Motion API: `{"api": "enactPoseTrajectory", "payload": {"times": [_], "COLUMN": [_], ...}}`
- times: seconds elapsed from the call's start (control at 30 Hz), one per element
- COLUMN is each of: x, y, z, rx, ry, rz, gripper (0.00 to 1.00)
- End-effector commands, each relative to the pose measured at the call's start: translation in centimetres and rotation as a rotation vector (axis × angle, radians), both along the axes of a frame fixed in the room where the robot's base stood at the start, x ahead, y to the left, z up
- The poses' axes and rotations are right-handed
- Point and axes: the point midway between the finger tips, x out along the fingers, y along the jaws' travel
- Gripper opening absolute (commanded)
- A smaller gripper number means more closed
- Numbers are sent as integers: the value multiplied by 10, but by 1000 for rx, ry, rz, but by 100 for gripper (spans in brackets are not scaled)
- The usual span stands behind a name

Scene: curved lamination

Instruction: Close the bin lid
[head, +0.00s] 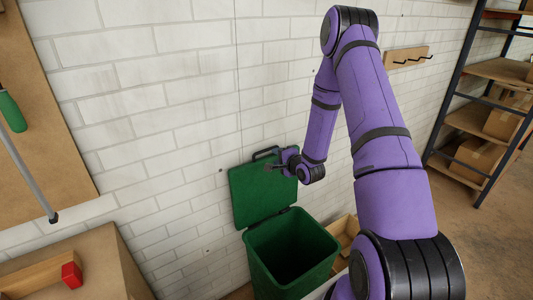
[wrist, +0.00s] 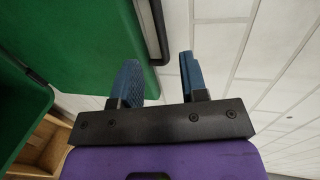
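The green bin (head: 292,262) stands open against the brick wall. Its green lid (head: 258,200) is raised, leaning back near the wall, with a dark handle (head: 264,153) at its top edge. My gripper (head: 275,167) is in front of the lid's upper part, near the handle. In the wrist view, my gripper (wrist: 158,75) has its two blue fingers apart with nothing held. The lid (wrist: 85,45) fills the upper left, and the handle (wrist: 152,28) shows beyond the gap between the fingers. I cannot tell whether the fingers touch the lid. The bin (wrist: 18,112) shows at the left edge.
A wooden box (head: 343,232) sits right of the bin. A shelf rack (head: 480,120) with cartons stands at the right. A hook rail (head: 406,57) is on the wall. A wooden bench (head: 105,262) with a red block (head: 71,275) is at the lower left.

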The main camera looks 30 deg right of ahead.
Motion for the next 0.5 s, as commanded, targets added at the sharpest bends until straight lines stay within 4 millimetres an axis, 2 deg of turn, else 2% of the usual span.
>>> {"api": "enactPoseTrajectory", "payload": {"times": [0.2, 0.5], "x": [40, 74], "y": [2, 3], "z": [-10, -18], "rx": [-1, -2], "ry": [-2, 0], "rz": [2, 1], "gripper": [40, 40]}}
